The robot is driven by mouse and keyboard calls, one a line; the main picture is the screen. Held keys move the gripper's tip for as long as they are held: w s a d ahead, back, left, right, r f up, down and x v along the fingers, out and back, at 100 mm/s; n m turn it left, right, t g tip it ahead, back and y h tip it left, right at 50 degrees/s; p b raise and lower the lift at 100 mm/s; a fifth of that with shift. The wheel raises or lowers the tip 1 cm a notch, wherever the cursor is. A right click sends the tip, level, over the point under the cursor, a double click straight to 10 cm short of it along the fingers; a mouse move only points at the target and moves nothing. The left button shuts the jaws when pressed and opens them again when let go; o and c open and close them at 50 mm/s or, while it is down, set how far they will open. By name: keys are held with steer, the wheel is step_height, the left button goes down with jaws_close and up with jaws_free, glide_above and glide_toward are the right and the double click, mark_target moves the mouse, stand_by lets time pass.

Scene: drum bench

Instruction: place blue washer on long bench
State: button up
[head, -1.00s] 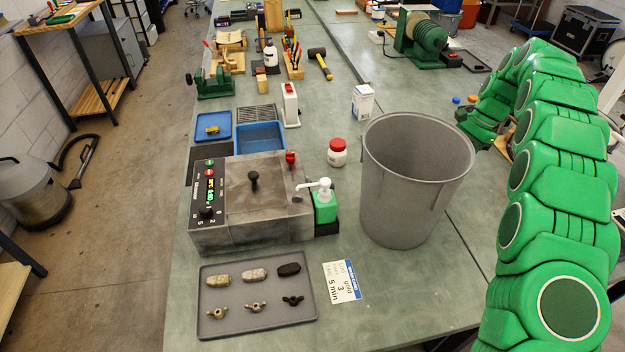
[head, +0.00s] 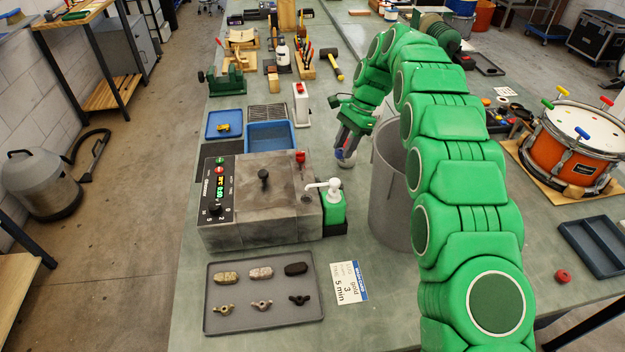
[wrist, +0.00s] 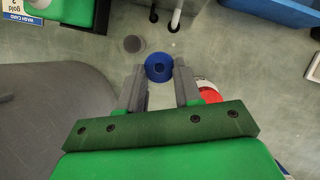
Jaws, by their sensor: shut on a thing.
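The blue washer (wrist: 158,68) is a small round ring between the two fingertips of my gripper (wrist: 160,82) in the wrist view. My gripper is shut on it, above the long bench (wrist: 215,45). In the head view my gripper (head: 345,153) is over the long bench (head: 345,105), left of the grey bin and by the jar. The washer is too small there to make out clearly. The bench top is grey-green and runs away from me.
The grey bin (head: 385,210) stands close to my arm. The red-lidded jar (wrist: 208,92) is partly hidden beside a finger. The tumbler box (head: 263,195), green soap bottle (head: 334,212) and blue tub (head: 270,136) are left. A dark round patch (wrist: 133,43) shows on the bench.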

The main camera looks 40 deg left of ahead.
steer(key=shift+n, duration=0.3)
steer(key=shift+a+x, duration=0.2)
steer(key=shift+x, duration=1.7)
steer(key=shift+a+x, duration=0.15)
steer(key=shift+x, duration=1.75)
steer(key=shift+a+x, duration=0.2)
steer(key=shift+x, duration=1.7)
steer(key=shift+w, duration=0.2)
steer(key=o, duration=0.7)
steer(key=shift+f, duration=0.1)
steer(key=v, duration=1.1)
steer(key=shift+a, duration=0.15)
steer(key=shift+o, duration=0.6)
steer(key=shift+w+r, duration=0.2)
steer(key=shift+r, duration=0.45)
